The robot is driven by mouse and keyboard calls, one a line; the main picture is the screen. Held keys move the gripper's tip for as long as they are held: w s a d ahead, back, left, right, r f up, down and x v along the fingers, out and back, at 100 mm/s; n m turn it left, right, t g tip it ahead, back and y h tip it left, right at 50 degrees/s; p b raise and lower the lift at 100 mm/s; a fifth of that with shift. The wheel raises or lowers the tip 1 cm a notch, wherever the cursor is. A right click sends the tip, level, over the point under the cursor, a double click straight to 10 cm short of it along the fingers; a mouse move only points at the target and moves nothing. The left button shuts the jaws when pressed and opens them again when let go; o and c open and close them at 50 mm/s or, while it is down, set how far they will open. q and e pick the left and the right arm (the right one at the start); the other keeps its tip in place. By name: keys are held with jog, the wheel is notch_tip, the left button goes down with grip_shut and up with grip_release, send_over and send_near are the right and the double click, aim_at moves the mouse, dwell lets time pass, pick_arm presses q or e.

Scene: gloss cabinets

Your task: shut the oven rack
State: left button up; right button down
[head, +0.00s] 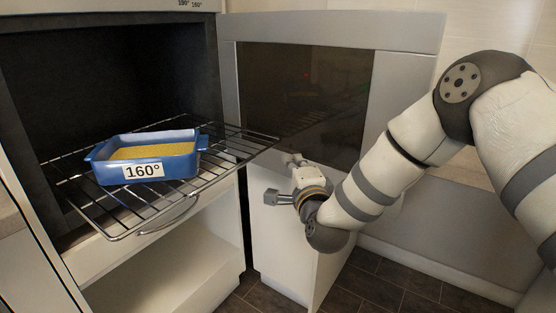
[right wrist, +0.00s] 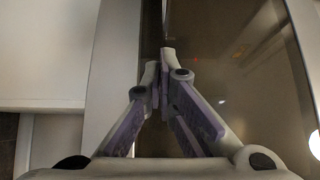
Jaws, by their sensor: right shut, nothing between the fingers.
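The oven rack (head: 128,216), a wire grid with a curved handle (head: 170,218) at its front, sticks out of the dark oven cavity (head: 100,80) in the head view. A blue dish (head: 180,168) with yellow contents and a "160°" label stands upright on it. My right gripper (head: 272,197) is to the right of the rack's front part, apart from it, in front of the open oven door (head: 300,100). It is shut and empty. In the right wrist view its fingers (right wrist: 161,78) meet, with the door's dark glass behind. My left gripper is not in view.
The oven door stands wide open at the right of the cavity, its frame close behind the rack's right corner. A white open compartment (head: 170,265) lies below the rack. Dark tiled floor (head: 385,285) shows at the lower right.

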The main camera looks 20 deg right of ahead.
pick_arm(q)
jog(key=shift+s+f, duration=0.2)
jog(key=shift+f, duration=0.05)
pick_arm(e)
jog(key=shift+w+a, duration=0.4)
jog(key=shift+w, duration=0.25)
jog(key=shift+w+a, duration=0.4)
jog(key=shift+w, duration=0.3)
jog(key=shift+w+a, duration=0.4)
jog(key=shift+w, duration=0.25)
jog(key=shift+w+a+f, duration=0.1)
